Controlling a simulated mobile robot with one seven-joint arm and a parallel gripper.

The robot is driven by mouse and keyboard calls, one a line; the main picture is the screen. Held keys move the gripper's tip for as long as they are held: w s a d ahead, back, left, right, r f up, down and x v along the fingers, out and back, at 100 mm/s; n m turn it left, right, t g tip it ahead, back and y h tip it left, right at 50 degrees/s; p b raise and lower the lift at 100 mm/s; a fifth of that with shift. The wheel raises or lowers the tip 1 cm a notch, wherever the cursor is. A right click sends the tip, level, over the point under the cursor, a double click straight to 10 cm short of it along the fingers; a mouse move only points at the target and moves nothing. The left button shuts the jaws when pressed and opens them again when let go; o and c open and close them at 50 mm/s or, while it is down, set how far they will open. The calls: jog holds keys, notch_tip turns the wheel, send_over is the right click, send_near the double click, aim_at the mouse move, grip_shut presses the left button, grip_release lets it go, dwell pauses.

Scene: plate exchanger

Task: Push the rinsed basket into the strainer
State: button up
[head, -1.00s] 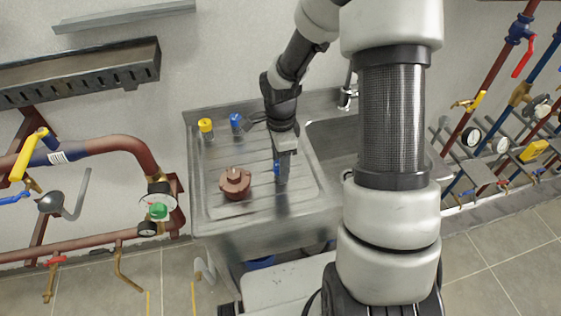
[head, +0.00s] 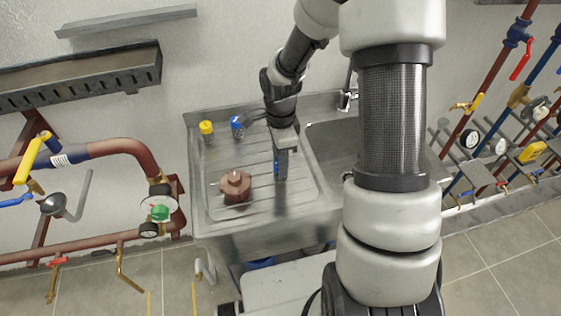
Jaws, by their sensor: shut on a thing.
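The strainer (head: 237,188) is a squat brown-red body with a flange and a paler raised middle. It stands upright on the ribbed drainboard of the steel sink (head: 215,217). My gripper (head: 281,172) points down over the drainboard, a little right of the strainer and apart from it. It is shut on a narrow dark thing, taken to be the basket, which is mostly hidden by the fingers. A small blue patch shows at the fingers. Whether its lower end touches the drainboard cannot be told.
A yellow-capped item (head: 206,129) and a blue-capped item (head: 237,124) stand at the back of the drainboard. The basin (head: 330,150) lies to the right, with a tap (head: 346,99) behind it. Pipes with a gauge and valves (head: 158,205) flank the left. The drainboard's front left is clear.

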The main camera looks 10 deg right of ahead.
notch_tip(320, 180, up, 7)
jog(key=p, duration=0.3)
jog(key=shift+r+p, duration=0.1)
jog(key=shift+p, duration=0.2)
